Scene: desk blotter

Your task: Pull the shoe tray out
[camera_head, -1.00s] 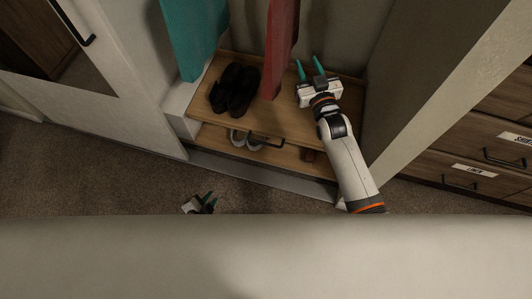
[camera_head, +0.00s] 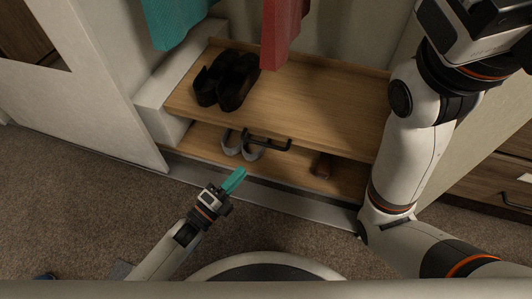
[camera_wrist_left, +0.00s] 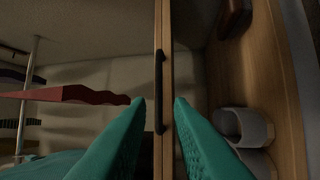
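The shoe tray (camera_head: 330,105) is a wooden board with a low rim, low in the closet. A pair of black shoes (camera_head: 226,80) stands on its left part. Its black bar handle (camera_head: 268,142) is on the front edge and also shows in the left wrist view (camera_wrist_left: 159,92). My left gripper (camera_head: 240,175), with teal fingers, is below and in front of the handle, apart from it. In the left wrist view its fingers (camera_wrist_left: 160,102) are spread and empty, with the handle ahead in line with the gap. My right arm is raised at the right; its fingers are out of view.
A lower shelf (camera_head: 285,168) under the tray holds grey shoes (camera_head: 242,148) and a brown item (camera_head: 321,166). Teal (camera_head: 178,18) and red (camera_head: 283,30) garments hang above. A white door (camera_head: 85,90) stands at the left. Carpet (camera_head: 100,215) in front is clear.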

